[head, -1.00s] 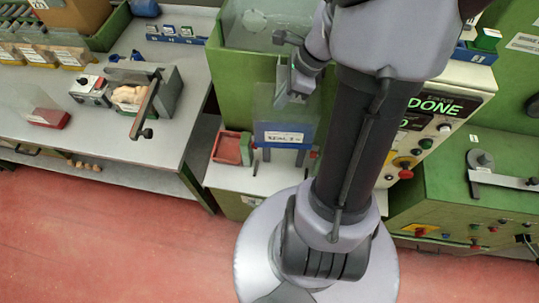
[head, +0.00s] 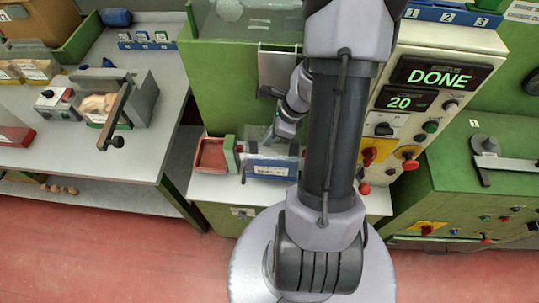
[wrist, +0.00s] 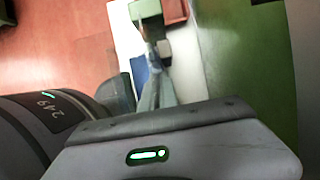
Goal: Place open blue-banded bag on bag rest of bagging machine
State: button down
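The blue-banded bag (head: 268,170), clear with a white label on its band, is at the front of the bagging machine (head: 398,100). It is upright or slightly tilted, low over the pale ledge (head: 215,188). My gripper (head: 286,130) is at the bag's upper edge and appears shut on its clear film. In the wrist view my gripper (wrist: 156,92) points down at the blue band (wrist: 139,75), which is blurred. The bag rest is mostly hidden behind the bag and my arm, and I cannot tell whether the bag touches it.
A red tray (head: 212,154) and a green block (head: 230,153) stand just left of the bag. The machine's panel reads DONE and 20, with knobs and a red button (head: 410,165). A grey bench (head: 150,155) with a sealer-like device (head: 125,110) is at left.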

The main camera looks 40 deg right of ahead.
aim_at(270, 151)
notch_tip(270, 151, down, 7)
jog(key=b, duration=0.3)
jog(key=shift+f+b, duration=0.2)
jog(key=shift+b, duration=0.2)
jog(key=shift+r, duration=0.25)
jog(key=c, duration=2)
grip_release()
jog(key=shift+f, duration=0.2)
jog(key=shift+c, duration=0.2)
jog(key=o, duration=0.4)
